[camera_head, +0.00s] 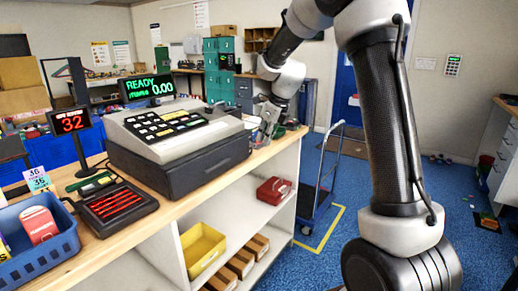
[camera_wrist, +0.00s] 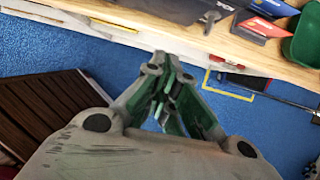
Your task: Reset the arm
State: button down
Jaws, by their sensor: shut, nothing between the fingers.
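My gripper (camera_wrist: 165,92) shows in the wrist view with its green-sided grey fingers drawn together and nothing between them. It points toward the wooden counter (camera_wrist: 135,28), whose edge crosses the top of that view. In the head view my arm rises on the right, bends at the top and comes down behind the cash register (camera_head: 180,130).
Shelves below hold a yellow bin (camera_head: 203,250) and a red box (camera_head: 273,190). A blue trolley (camera_head: 318,200) stands beyond.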

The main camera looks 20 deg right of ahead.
jog(key=s+d+r+n+h, duration=0.1)
jog(key=s+d+r+n, duration=0.1)
jog(key=s+n, duration=0.7)
jog(key=s+d+r+n, duration=0.2)
jog(key=s+n, duration=0.8)
jog(key=s, duration=0.6)
jog(key=s+d+r+n+h, duration=0.1)
jog(key=s+d+r+n, duration=0.2)
jog(key=s+n, duration=0.6)
jog(key=s, duration=0.3)
jog(key=shift+s+n+t+h, duration=0.25)
jog(key=shift+n+t+h, duration=0.05)
jog(key=shift+n, duration=0.1)
jog(key=shift+d, duration=0.1)
